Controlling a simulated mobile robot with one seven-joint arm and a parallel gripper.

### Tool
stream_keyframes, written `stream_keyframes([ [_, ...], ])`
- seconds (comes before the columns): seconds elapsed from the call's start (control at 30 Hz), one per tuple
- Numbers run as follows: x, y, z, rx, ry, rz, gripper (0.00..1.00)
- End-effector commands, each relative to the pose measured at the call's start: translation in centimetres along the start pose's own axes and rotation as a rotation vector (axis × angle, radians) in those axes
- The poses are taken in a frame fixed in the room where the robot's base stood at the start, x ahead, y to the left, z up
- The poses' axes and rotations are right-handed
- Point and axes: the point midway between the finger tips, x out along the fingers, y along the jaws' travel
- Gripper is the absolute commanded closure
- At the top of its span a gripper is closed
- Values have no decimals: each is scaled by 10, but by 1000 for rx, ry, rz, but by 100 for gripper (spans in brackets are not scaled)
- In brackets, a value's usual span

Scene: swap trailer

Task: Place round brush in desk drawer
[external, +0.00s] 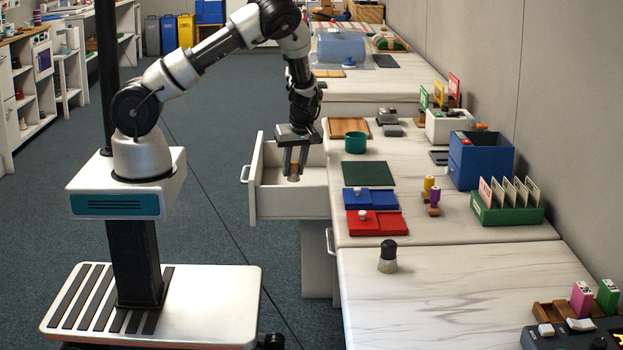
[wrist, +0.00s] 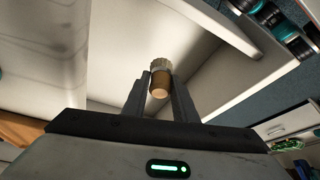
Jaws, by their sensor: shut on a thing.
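The round brush has a brown handle and pale bristles. In the wrist view the round brush (wrist: 160,82) sits between my two fingers, handle end toward the camera. My gripper (external: 294,172) points down and is shut on the brush, whose lower end shows just under the fingertips in the external view. The desk drawer (external: 284,209) is white and pulled open from the desk's left side. My gripper and the brush are over or within the drawer's opening. I cannot tell whether the bristles touch the drawer floor.
The desk top (external: 410,224) holds a green cup (external: 355,143), a dark green mat (external: 368,173), a blue lidded box (external: 370,198) and a red one (external: 377,222). A black-topped brush (external: 388,256) stands at the nearer desk's left edge.

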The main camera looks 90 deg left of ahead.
Motion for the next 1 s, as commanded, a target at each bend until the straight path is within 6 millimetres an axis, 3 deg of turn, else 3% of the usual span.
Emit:
stream_keyframes([
  [0.1, 24, 0, 9, 1, 0, -2, 96],
  [0.43, 59, 1, 24, 1, 0, -2, 96],
  [0.83, 66, 2, 27, 0, 1, 1, 96],
  [0.87, 66, 2, 27, 0, 1, 1, 73],
  [0.97, 65, 2, 27, 0, 1, 1, 56],
  [1.0, 65, 2, 27, 0, 0, 1, 56],
])
